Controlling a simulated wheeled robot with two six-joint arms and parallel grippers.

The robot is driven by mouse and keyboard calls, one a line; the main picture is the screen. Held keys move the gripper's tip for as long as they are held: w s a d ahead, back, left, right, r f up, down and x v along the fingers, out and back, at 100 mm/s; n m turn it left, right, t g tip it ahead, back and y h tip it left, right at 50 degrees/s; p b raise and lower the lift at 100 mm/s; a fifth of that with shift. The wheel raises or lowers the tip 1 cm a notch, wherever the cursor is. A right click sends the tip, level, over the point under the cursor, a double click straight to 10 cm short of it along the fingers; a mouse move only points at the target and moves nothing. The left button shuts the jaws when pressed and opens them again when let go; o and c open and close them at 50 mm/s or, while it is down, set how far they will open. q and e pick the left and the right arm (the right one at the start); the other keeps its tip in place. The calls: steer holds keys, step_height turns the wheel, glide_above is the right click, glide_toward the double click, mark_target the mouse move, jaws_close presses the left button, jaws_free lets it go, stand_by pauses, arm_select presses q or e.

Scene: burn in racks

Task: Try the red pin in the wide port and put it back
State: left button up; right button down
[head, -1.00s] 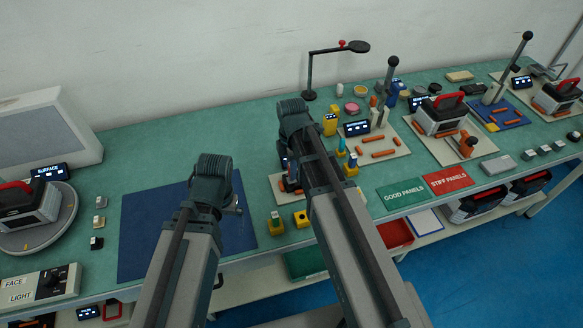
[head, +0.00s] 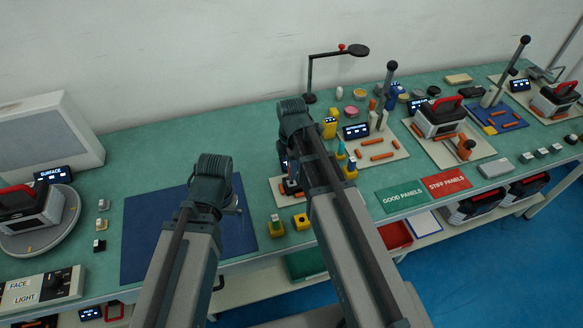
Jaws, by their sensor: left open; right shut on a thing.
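My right gripper (head: 290,184) is at the left edge of a pale board (head: 276,183), largely hidden behind its own arm. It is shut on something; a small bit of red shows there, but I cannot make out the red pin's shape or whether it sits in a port. A small dark unit with a lit display stands close by, partly covered. A yellow block with a dark hole (head: 300,221) and a yellow block with a green top (head: 277,225) stand in front of the board. I cannot tell which port is the wide one. My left gripper (head: 236,205) is open over the blue mat, mostly hidden by its wrist.
The blue mat (head: 150,235) is bare. Yellow blocks with teal (head: 341,149) and blue (head: 351,163) tops stand right of my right arm. Green and red panel signs (head: 445,184) lie at the front edge. A lamp stand (head: 310,75) rises behind.

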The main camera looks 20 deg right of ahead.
arm_select(q)
steer(key=shift+r+p, duration=1.65)
steer(key=shift+r, duration=0.1)
arm_select(e)
steer(key=shift+r, duration=1.75)
arm_select(q)
steer(key=shift+s, duration=0.1)
arm_select(e)
steer(key=shift+s, duration=0.1)
